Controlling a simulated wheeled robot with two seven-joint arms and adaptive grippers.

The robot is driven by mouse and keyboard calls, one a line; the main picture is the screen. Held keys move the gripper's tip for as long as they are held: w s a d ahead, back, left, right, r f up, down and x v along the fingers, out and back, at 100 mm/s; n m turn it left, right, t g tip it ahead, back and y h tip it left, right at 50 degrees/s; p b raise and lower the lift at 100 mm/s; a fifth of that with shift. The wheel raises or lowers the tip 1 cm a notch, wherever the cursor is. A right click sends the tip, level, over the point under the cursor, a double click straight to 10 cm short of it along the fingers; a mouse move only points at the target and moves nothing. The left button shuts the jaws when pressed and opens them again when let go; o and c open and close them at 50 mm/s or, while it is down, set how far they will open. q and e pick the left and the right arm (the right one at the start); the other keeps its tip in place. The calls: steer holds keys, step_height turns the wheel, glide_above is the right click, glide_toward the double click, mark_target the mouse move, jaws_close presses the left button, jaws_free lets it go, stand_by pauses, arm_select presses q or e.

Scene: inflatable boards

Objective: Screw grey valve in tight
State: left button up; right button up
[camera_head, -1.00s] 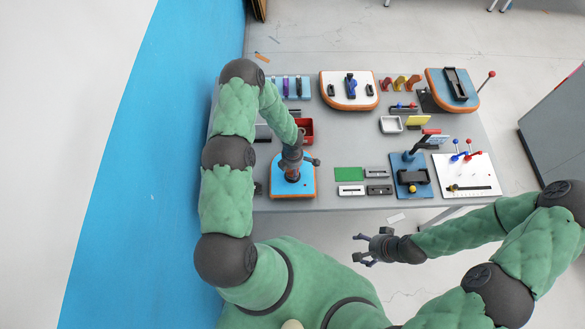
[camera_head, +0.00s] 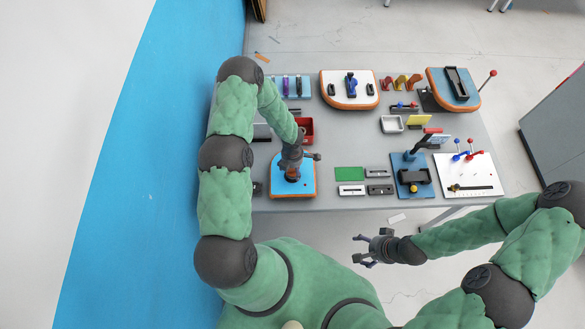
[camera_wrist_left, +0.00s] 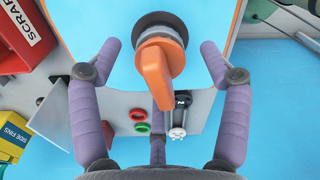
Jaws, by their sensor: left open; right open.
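A small blue board with an orange edge (camera_head: 305,187) lies at the table's near left. In the left wrist view its light blue face carries a round valve with a dark grey ring (camera_wrist_left: 176,24) and an orange handle (camera_wrist_left: 155,75). My left gripper (camera_head: 292,172) is over this board. In the left wrist view its purple fingers (camera_wrist_left: 160,60) are open, spread on both sides of the valve, with a third finger beyond the handle's lower end. I cannot tell whether any finger touches it. My right gripper (camera_head: 364,250) is open and empty, in front of the table.
A red bin (camera_head: 306,128) stands just behind the board; a bin labelled SCRAP (camera_wrist_left: 25,35) shows in the wrist view. A green plate (camera_head: 349,174), a blue board with a black part (camera_head: 408,190) and a white panel (camera_head: 480,183) lie to the right. Other boards line the back.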

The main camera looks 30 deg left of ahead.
arm_select(q)
step_height(320, 180, up, 2)
steer(key=shift+r+p, duration=0.25)
steer(key=shift+p, duration=0.4)
steer(key=shift+r, duration=1.15)
steer(key=n+b, duration=0.1)
steer(key=n, duration=0.1)
steer(key=shift+f+n+b, duration=0.1)
steer(key=shift+n+b, duration=0.2)
steer(key=shift+b, duration=0.1)
steer(key=shift+n, duration=0.7)
steer(key=shift+b, duration=0.3)
